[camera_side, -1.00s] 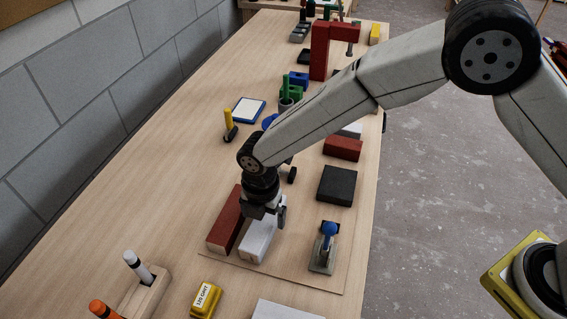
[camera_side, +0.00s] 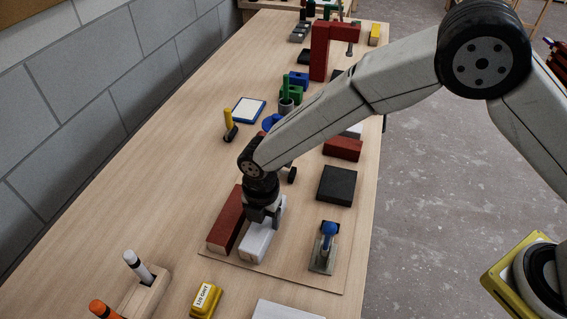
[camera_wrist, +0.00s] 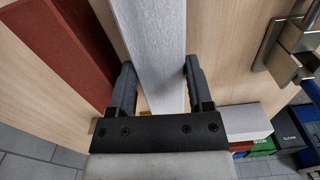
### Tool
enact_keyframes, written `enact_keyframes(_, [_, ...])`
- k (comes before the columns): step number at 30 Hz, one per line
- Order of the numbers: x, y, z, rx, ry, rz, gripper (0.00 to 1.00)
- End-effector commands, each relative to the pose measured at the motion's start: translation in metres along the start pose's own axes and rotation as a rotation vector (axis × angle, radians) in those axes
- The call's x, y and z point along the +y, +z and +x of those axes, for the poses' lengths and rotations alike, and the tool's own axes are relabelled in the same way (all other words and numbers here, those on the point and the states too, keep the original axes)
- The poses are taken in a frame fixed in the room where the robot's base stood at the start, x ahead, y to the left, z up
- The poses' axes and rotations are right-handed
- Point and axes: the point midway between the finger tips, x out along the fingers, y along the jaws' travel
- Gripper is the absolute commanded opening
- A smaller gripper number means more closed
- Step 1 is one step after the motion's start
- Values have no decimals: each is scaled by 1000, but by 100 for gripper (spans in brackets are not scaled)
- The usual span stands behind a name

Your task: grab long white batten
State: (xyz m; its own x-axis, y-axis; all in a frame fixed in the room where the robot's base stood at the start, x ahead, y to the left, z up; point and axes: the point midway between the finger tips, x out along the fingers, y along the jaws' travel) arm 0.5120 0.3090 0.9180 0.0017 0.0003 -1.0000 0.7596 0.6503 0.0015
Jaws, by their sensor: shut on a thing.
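The long white batten (camera_side: 256,243) lies on a thin board, beside and roughly parallel to a red-brown batten (camera_side: 227,220) on its left. My gripper (camera_side: 264,215) is down over the white batten's farther part and shut on it; my gripper and wrist hide some of it in the side view. In the wrist view, the white batten (camera_wrist: 152,35) runs between the two dark fingers of my gripper (camera_wrist: 160,72), one finger on each side. The red-brown batten (camera_wrist: 62,40) lies left of the left finger there.
A blue-handled toggle clamp (camera_side: 326,245) stands right of the white batten on the board (camera_side: 290,272). A black block (camera_side: 337,186) and a red block (camera_side: 343,148) lie farther back. A yellow block (camera_side: 205,299) sits in front. The table's left side is mostly clear.

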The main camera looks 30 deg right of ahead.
Motion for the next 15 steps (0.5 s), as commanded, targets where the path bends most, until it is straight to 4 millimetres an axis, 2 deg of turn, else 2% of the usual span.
enact_keyframes(10, [0, 0, -3, 0, 2, 0, 0])
enact_keyframes(15, [1, 0, -15, 0, 4, 0, 0])
